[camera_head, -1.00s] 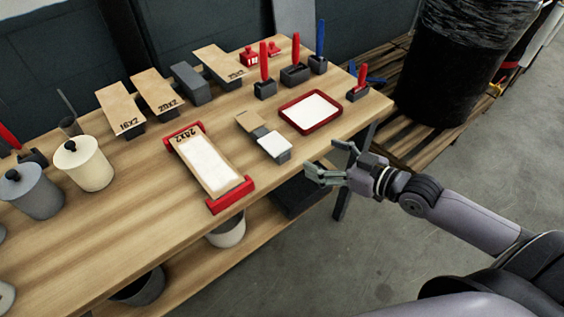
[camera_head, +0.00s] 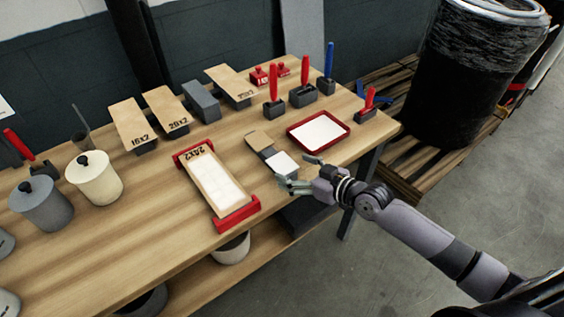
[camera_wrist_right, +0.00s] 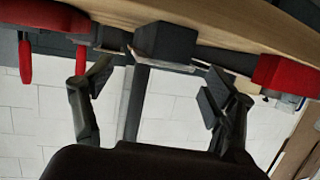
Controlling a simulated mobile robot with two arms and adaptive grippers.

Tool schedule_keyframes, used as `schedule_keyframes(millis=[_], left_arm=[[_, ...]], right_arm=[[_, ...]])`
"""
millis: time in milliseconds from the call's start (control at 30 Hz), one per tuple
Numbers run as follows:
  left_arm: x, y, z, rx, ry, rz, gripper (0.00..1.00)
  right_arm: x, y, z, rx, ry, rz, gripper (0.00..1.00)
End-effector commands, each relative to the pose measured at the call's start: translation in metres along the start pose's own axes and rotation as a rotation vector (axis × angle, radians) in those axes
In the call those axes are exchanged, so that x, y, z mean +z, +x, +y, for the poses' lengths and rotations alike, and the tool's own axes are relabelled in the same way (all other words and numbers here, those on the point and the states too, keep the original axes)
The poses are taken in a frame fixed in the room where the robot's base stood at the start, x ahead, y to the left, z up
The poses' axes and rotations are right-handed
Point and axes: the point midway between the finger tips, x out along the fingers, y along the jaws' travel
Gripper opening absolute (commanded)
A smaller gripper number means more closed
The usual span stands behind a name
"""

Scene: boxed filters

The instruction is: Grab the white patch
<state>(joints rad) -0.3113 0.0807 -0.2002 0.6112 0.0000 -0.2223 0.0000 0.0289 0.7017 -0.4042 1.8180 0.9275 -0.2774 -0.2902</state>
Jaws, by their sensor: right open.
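The white patch (camera_head: 282,164) lies at the near end of a small grey block at the table's front edge. My right gripper (camera_head: 298,172) is open and empty just in front of the patch, fingers pointing toward it. In the right wrist view the grey block (camera_wrist_right: 166,42) sits between and beyond the open fingers (camera_wrist_right: 157,78), with the patch seen edge-on as a thin pale strip (camera_wrist_right: 162,63). I see no contact between fingers and patch. My left gripper is not in view.
A red-rimmed tray (camera_head: 347,131) stands right of the block. A wooden board in red end holders (camera_head: 237,214) lies left of it. The table edge is beside my gripper.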

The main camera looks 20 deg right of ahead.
Motion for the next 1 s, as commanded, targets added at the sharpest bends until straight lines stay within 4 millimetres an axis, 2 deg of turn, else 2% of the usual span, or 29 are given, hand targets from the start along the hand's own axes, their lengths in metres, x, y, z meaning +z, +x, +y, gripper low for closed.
schedule_keyframes(millis=[167, 300, 500, 767, 1000], left_arm=[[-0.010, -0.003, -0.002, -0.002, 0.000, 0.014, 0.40], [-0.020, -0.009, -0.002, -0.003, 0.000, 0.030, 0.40], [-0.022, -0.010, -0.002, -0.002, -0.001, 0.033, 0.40], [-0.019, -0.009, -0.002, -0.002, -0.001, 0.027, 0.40], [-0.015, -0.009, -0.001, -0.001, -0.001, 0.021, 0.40]], right_arm=[[-0.001, 0.012, 0.000, 0.000, 0.001, 0.001, 0.78], [-0.001, 0.032, 0.001, 0.000, 0.001, 0.001, 0.78], [0.001, 0.054, 0.001, 0.000, -0.001, 0.000, 0.78], [0.002, 0.056, 0.002, 0.000, -0.001, 0.000, 0.78], [0.002, 0.056, 0.002, 0.000, -0.001, 0.000, 0.63]])
